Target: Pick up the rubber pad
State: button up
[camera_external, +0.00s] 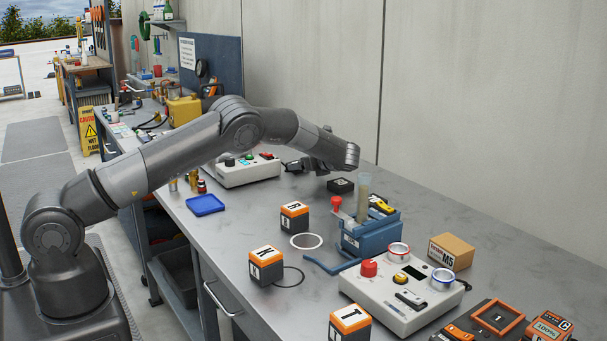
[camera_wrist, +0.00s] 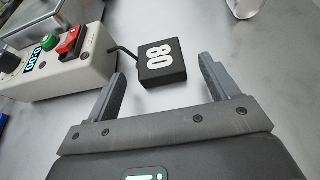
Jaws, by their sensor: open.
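A small black square block marked "80" (camera_wrist: 162,62) lies on the grey bench and looks like the rubber pad, though I cannot confirm its material. A black block on the bench (camera_external: 340,186) below my wrist in the external view appears to be the same one. A thin dark cord runs beside it toward a control box. My gripper (camera_wrist: 162,76) is open and empty, with its fingers on either side of the block in the wrist view. I cannot tell how far above it they are. In the external view my gripper (camera_external: 312,164) is partly hidden by the wrist.
The control box (camera_external: 248,171) stands left of my gripper. A blue holder (camera_external: 370,236) with a tall tube stands close in front. Orange-and-black lettered blocks (camera_external: 295,216), a blue tray (camera_external: 205,205) and another control box (camera_external: 400,300) are nearby. The bench behind, toward the wall, is clear.

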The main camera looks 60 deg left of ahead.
jog(key=x, duration=0.5)
jog(key=shift+a+r, duration=0.1)
jog(key=shift+a, duration=0.1)
jog(key=shift+c, duration=0.2)
jog(key=c, duration=1.1)
